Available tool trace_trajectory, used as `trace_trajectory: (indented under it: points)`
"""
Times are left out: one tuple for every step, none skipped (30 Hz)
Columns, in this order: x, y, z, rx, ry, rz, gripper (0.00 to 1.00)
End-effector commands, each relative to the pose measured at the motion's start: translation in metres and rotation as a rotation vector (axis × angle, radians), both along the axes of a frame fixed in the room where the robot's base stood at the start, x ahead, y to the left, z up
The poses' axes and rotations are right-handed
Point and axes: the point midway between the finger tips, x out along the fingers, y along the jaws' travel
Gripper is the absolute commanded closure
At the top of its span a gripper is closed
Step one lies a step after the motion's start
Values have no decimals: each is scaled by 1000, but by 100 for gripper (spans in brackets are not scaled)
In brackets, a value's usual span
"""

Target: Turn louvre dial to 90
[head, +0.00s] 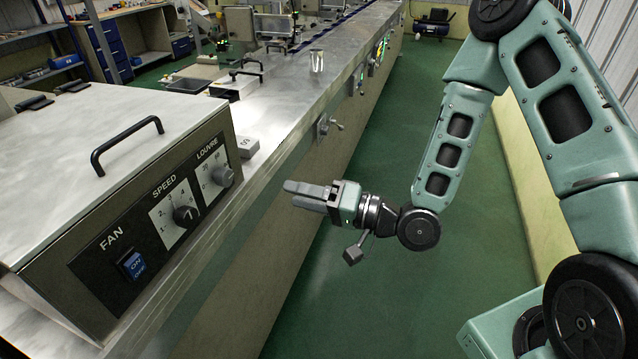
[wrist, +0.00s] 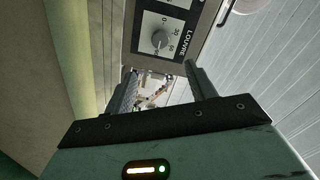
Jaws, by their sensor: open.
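The louvre dial (head: 222,176) is a small grey knob on a pale scale plate, at the right end of the dark panel under the word LOUVRE. It also shows in the wrist view (wrist: 160,39), near the top, with a scale that includes 0, 30 and 90. The knob's exact pointer setting is too small to read surely. My gripper (head: 292,194) is to the right of the panel, apart from the dial, fingers pointing toward the machine. In the wrist view its two fingers (wrist: 160,76) stand apart with nothing between them.
The speed knob (head: 185,215) and blue fan switch (head: 131,264) share the panel. A black handle (head: 127,144) rises from the metal lid. A small grey block (head: 246,146) and a metal cup (head: 317,61) are on the steel counter. The green floor aisle (head: 345,285) is clear.

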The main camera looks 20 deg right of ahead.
Motion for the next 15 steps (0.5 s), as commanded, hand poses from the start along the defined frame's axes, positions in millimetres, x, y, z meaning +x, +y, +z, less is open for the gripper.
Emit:
trace_trajectory:
  points:
    - [-2, -2, 4, 0, 3, -1, 44]
    - [-5, -8, 2, -1, 4, -3, 44]
    - [-9, -12, 1, -1, 4, -3, 44]
    - [-11, -15, 1, -1, 4, -3, 44]
    - [-12, -17, 1, -2, 1, -2, 44]
    - [-15, -19, 0, -1, 1, 0, 44]
    - [-16, -21, 0, 0, 1, -1, 44]
    - [-17, -22, 0, 0, 1, -1, 44]
    - [-18, -23, -1, 1, 1, -1, 44]
    - [-18, -23, -1, 1, 1, -1, 44]
    - [-19, -24, -1, 1, 0, 0, 44]
    - [-19, -24, -1, 1, 0, 0, 44]
    - [-19, -24, -1, 1, -1, 0, 44]
    - [-19, -24, -1, 1, -1, 0, 44]
    - [-19, -24, -2, 1, -1, 0, 44]
